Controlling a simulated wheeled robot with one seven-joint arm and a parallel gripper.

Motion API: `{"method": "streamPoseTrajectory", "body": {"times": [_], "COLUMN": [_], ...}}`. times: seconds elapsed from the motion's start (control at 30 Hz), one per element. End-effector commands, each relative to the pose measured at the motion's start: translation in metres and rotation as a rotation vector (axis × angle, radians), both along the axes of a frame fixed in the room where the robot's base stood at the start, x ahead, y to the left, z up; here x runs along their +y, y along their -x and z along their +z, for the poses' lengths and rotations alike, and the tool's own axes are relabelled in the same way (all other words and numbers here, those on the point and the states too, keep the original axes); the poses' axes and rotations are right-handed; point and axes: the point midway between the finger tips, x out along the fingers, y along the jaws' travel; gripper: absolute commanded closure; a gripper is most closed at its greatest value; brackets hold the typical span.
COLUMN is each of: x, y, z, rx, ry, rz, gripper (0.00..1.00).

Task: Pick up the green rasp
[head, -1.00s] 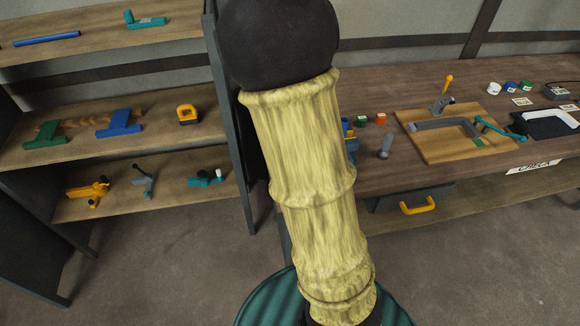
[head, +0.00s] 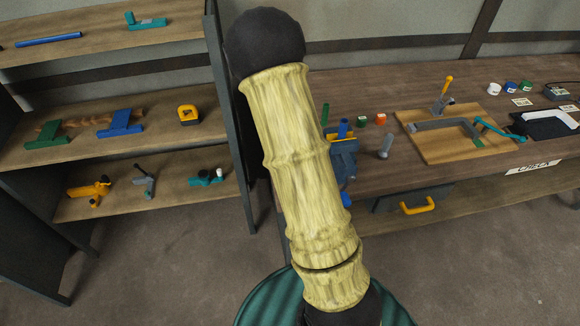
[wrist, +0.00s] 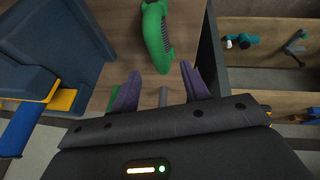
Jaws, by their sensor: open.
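A small upright green piece (head: 325,114) shows beside my arm in the head view and may be the same thing. My gripper (wrist: 159,88) is open, with its two purple fingers apart just below the green object in the wrist picture. Nothing is clearly held. A small grey piece (wrist: 163,97) shows between the fingers. My arm hides the gripper in the head view.
A blue vise (head: 343,158) stands close by on the bench; it fills the left of the wrist view (wrist: 60,50). A dark shelf upright (wrist: 211,55) is on the right. A wooden board (head: 440,146) with a grey clamp lies right of my arm.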

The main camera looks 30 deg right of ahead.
Motion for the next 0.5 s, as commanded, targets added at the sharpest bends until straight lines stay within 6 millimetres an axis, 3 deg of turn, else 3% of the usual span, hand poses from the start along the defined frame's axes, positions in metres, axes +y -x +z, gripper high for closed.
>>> {"method": "streamPoseTrajectory", "body": {"times": [0.13,0.5], "x": [-0.0027,-0.003], "y": [-0.0037,-0.0046], "z": [-0.0108,-0.0127], "rx": [0.001,0.0], "ry": [-0.001,-0.001], "rz": [0.0,0.001], "gripper": [0.54,0.54]}}
